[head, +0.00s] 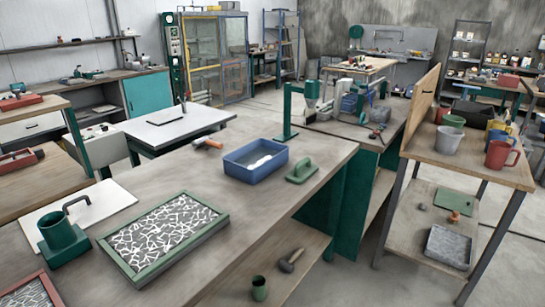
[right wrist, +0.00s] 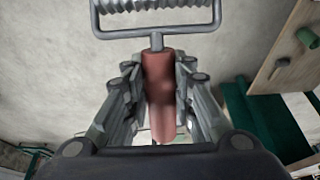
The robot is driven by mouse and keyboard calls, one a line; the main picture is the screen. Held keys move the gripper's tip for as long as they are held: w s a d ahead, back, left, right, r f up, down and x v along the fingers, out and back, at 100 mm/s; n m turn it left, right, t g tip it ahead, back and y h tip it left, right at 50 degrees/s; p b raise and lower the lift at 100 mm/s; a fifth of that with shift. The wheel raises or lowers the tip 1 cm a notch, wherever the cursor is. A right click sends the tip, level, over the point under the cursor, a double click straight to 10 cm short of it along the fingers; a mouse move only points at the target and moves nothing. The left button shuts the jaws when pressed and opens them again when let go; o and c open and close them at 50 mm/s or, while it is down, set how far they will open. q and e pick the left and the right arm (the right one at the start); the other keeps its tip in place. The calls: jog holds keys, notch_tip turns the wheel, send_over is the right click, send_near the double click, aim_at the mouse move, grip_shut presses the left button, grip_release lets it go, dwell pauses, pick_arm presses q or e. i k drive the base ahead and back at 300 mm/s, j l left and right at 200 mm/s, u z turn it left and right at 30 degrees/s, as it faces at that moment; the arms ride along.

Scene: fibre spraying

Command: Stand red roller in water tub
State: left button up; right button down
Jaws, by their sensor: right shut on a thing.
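The red roller has a red handle (right wrist: 160,92), a grey wire frame and a ribbed grey roller head that is cut off at the top of the right wrist view. My right gripper (right wrist: 158,76) is shut around the red handle, and the roller head sticks out beyond the fingertips. In the head view a blue rectangular tub (head: 236,170) stands on the long bench, with something whitish inside; I take it for the water tub. Neither gripper nor the red roller shows in the head view.
The bench is clear between panel and tub.

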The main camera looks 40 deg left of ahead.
aim_at(257, 159)
jog(key=i+z, duration=0.15)
jog(key=i, duration=0.6)
jog(key=i+j+z, duration=0.1)
jog(key=i, duration=0.65)
jog(key=i+l+u, duration=0.1)
jog(key=i+u, duration=0.15)
jog(key=i, duration=0.2)
jog(key=i+l+u, duration=0.3)
jog(key=i, duration=0.2)
jog(key=j+u, duration=0.1)
jog(key=u, duration=1.55)
